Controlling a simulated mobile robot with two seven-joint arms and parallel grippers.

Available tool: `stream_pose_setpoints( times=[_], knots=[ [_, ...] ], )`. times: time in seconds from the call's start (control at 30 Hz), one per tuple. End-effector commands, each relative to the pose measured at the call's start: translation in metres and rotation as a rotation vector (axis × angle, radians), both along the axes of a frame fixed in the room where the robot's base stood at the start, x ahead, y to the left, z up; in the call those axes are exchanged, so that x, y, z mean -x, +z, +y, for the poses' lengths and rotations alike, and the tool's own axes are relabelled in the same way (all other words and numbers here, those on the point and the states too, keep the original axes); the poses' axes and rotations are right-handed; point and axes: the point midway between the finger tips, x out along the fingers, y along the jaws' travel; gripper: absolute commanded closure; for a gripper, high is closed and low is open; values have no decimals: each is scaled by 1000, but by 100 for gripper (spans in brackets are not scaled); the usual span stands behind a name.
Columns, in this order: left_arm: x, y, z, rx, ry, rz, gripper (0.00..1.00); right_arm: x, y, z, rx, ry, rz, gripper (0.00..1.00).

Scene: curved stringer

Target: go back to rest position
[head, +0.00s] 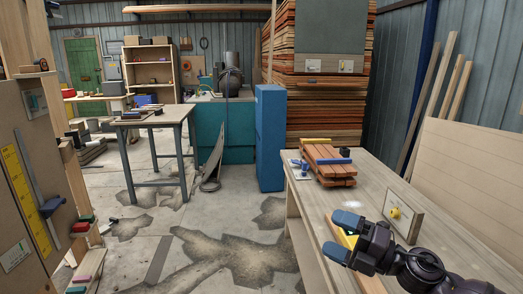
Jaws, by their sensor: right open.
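My right gripper (345,238) is in the lower right of the head view, over the near left edge of the wooden workbench (455,235). Its blue-tipped fingers point left and are apart, with no object seen between them. The right arm comes in from the bottom right corner. My left gripper is not in view. A yellow object (348,237) lies partly hidden behind the right gripper; I cannot tell whether they touch.
On the workbench, a clamped stack of reddish boards (328,163) stands at the far end, and a board with a yellow knob (394,213) stands near the arm. A tall blue cabinet (271,138) stands beyond. Stained floor (220,235) left of the bench is open.

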Motion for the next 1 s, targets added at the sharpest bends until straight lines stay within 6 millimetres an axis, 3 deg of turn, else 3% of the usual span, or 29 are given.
stream_pose_setpoints(
  times=[0.17, 0.37, 0.5, 0.7, 0.9, 1.0],
  knots=[
    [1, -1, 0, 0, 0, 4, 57, -5, -31, -34, -367, -268, 247, 9],
    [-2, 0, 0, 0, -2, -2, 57, 17, -117, -79, -692, -580, 633, 9],
    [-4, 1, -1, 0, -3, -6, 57, 57, -184, -97, -863, -746, 898, 9],
    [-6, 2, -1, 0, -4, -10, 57, 131, -260, -109, -1077, -903, 1177, 9],
    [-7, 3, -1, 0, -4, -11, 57, 204, -308, -116, -1183, -1040, 1287, 9],
    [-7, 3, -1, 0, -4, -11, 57, 230, -323, -117, -1200, -1087, 1321, 9]
  ],
)
